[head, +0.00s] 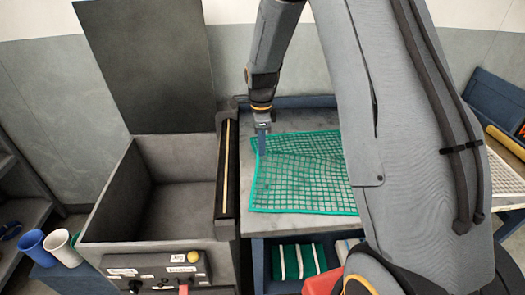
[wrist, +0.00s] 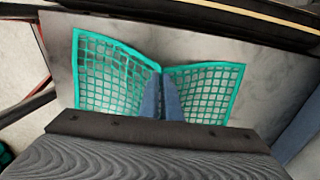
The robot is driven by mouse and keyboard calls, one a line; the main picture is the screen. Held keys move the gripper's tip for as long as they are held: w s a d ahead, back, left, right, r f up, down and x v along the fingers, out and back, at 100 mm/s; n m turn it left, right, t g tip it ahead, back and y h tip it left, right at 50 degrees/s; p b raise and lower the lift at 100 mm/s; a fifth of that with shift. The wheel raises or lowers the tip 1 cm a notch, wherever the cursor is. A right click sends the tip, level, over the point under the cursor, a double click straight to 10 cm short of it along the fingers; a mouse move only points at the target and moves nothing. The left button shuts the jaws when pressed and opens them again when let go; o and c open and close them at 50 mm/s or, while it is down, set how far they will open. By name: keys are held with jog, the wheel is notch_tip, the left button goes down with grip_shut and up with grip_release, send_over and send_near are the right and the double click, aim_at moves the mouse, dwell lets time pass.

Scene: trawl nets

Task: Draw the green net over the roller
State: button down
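The green net (head: 305,190) lies on the grey table top (head: 290,122), its right part hidden behind my arm. My gripper (head: 262,148) is at the net's left edge, pointing down. In the wrist view, my blue fingers (wrist: 163,98) are together on the middle of the net's border, and the net (wrist: 110,75) rises in a fold towards them, spreading to both sides. The roller (head: 228,175), a dark bar with a pale yellow strip, runs along the table's left side, left of my gripper. It also shows at the top of the wrist view (wrist: 245,20).
A grey open bin (head: 110,195) with a raised lid (head: 150,65) stands left of the roller. A control panel (head: 160,272) is on its front. Blue and white cups (head: 62,245) stand at far left. Striped green cloth (head: 298,261) lies on the shelf below the table.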

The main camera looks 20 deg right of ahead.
jog(key=shift+f, duration=0.2)
jog(key=shift+f+b, duration=0.3)
jog(key=shift+f, duration=0.2)
jog(key=w+a+b, duration=0.1)
jog(key=w+a, duration=0.1)
jog(key=a, duration=1)
jog(key=w+a+b, duration=0.1)
jog(key=w+a, duration=0.2)
jog(key=a, duration=0.9)
notch_tip(320, 180, down, 9)
jog(key=b, duration=0.3)
jog(key=shift+s+d, duration=0.15)
jog(key=shift+d, duration=0.05)
jog(key=c, duration=0.6)
grip_release()
jog(key=shift+c, duration=0.2)
jog(key=shift+r, duration=0.1)
notch_tip(320, 180, up, 5)
jog(key=shift+r+p, duration=0.2)
jog(key=shift+p, duration=1)
